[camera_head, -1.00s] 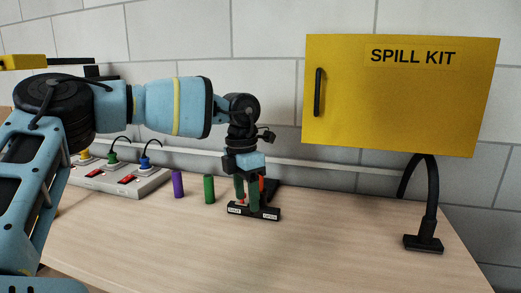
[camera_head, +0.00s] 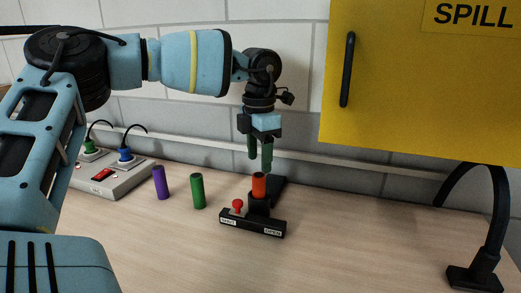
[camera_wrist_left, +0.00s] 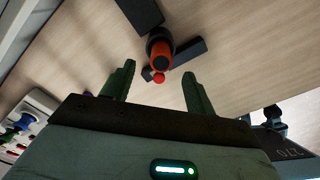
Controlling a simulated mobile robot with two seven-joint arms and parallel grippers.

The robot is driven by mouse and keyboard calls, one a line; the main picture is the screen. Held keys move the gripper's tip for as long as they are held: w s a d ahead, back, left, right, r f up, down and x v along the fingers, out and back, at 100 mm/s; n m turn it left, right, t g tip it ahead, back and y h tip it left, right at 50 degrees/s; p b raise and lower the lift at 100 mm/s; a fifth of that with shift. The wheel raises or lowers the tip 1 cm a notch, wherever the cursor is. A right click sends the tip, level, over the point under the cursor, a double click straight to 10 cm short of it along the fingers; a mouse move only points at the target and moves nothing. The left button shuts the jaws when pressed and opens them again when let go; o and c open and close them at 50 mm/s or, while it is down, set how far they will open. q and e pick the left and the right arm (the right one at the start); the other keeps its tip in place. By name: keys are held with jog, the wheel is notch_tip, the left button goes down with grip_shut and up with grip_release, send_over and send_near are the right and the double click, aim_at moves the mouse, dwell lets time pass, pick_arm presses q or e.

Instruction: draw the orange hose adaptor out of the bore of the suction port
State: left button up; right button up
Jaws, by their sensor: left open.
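The orange hose adaptor (camera_head: 259,186) stands upright in the bore of the black suction port (camera_head: 259,206), with its upper part showing above the rim. In the left wrist view the orange adaptor (camera_wrist_left: 160,56) is seen from above, inside the dark ring of the port. My left gripper (camera_head: 260,168) is open and empty, pointing down just above the adaptor. In the left wrist view its two green fingers (camera_wrist_left: 157,84) are spread apart, with the adaptor beyond the tips. My right gripper is not in view.
A red knob (camera_head: 238,206) sits on the port's black base bar, which has labels at both ends. A green cylinder (camera_head: 197,191) and a purple cylinder (camera_head: 160,183) stand to the left, near a power strip (camera_head: 112,180). A yellow cabinet (camera_head: 420,90) hangs at right above a black lamp (camera_head: 490,240).

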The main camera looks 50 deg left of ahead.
aim_at(259, 175)
pick_arm(q)
jog(key=shift+s+d+f, duration=0.1)
jog(key=shift+f, duration=0.35)
notch_tip(259, 175, down, 7)
jog(key=shift+r, duration=0.1)
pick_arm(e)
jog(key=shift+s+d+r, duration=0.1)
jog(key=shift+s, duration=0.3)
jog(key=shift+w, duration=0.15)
